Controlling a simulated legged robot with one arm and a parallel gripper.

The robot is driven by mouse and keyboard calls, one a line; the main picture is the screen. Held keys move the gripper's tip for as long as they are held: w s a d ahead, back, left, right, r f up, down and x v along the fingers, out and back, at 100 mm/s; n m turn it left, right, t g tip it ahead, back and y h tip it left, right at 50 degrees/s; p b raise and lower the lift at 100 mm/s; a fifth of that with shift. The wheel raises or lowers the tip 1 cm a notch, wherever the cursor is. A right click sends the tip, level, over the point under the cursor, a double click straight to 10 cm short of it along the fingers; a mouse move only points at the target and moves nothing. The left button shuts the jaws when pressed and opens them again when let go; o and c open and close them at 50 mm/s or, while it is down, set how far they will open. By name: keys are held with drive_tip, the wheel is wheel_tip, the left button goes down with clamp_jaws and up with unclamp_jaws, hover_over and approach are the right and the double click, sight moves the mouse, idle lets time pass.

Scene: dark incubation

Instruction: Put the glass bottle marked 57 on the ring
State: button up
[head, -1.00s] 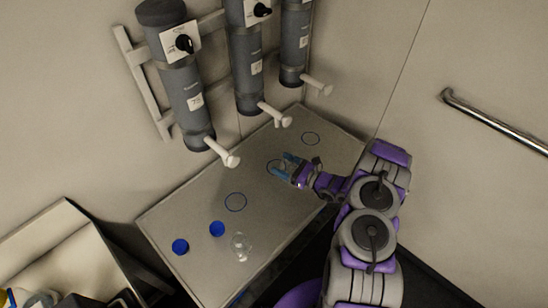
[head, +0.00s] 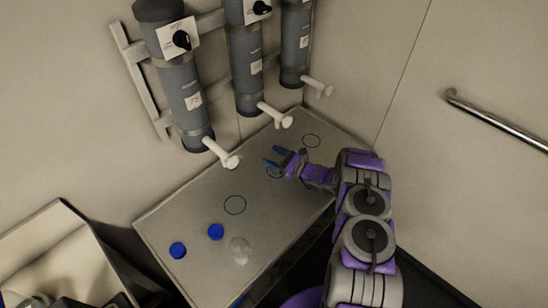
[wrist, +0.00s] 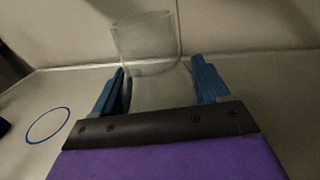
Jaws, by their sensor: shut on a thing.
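My gripper (head: 273,158) is shut on a clear glass bottle (wrist: 147,45), which stands up between the blue fingers in the wrist view. No number can be read on it, and in the head view it is hard to make out. A blue ring outline (head: 274,172) on the table is partly hidden under my gripper. Another ring (head: 235,205) lies to its left and a third (head: 312,140) to its right, both empty. A second clear glass vessel (head: 240,251) stands near the table's front edge, its marking unreadable.
Two blue caps (head: 216,231) (head: 178,250) lie on the grey table (head: 185,210). Several grey cylinders (head: 182,90) with white spouts (head: 221,153) hang on the wall above the table's back edge. A metal rail (head: 495,120) runs along the right wall.

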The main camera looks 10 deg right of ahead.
drive_tip(key=shift+a, duration=0.25)
drive_tip(key=o, duration=1.4)
drive_tip(key=shift+d, duration=0.15)
drive_tip(key=shift+r, duration=0.1)
